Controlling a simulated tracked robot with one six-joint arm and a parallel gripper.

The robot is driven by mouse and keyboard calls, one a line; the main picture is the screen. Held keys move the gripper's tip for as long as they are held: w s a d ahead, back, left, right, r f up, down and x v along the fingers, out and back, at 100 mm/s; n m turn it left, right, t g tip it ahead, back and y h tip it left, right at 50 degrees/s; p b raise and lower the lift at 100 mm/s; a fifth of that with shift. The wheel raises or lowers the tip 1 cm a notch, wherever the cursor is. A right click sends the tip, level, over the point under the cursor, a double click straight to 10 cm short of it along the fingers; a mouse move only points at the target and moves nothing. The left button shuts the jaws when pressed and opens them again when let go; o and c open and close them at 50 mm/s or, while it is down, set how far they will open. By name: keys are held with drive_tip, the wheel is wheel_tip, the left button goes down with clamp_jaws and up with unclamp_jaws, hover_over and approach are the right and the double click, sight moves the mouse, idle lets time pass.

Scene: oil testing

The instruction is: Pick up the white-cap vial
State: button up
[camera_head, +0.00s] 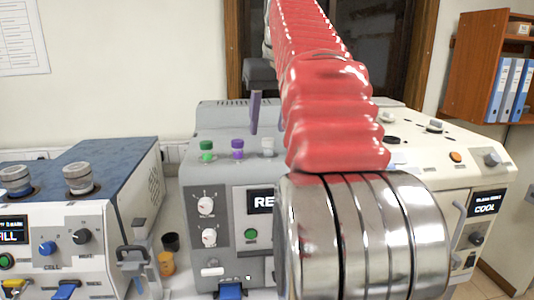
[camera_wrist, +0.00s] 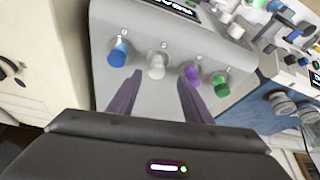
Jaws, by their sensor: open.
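The white-cap vial (camera_wrist: 157,66) stands in the top of a grey machine (camera_wrist: 115,20), between a blue-cap vial (camera_wrist: 119,51) and a purple-cap vial (camera_wrist: 191,74). A green-cap vial (camera_wrist: 221,85) is at the row's end. My gripper (camera_wrist: 160,78) is open and empty in the wrist view, its two purple fingers either side of the white cap's line, tips pointing at the row. In the head view the white-cap vial (camera_head: 267,147) is upright beside my red arm.
The purple-cap vial (camera_head: 237,148) stands close to the white one. A blue-topped machine (camera_head: 100,190) stands at left, a cream machine (camera_head: 470,160) at right. Brown and black small containers (camera_head: 167,262) sit between the left machine and the grey one.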

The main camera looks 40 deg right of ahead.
sight(268, 139)
drive_tip(key=shift+w+f, duration=0.2)
drive_tip(key=shift+f, duration=0.35)
drive_tip(key=shift+d, duration=0.1)
drive_tip(key=shift+x, duration=2.6)
drive_tip(key=shift+s+d, duration=0.15)
drive_tip(key=shift+d, duration=0.05)
drive_tip(key=c, duration=1.1)
drive_tip(key=shift+r, duration=0.15)
drive_tip(key=shift+c, duration=0.3)
wheel_tip(268, 139, up, 9)
drive_tip(key=shift+f, duration=0.1)
drive_tip(key=shift+r, duration=0.4)
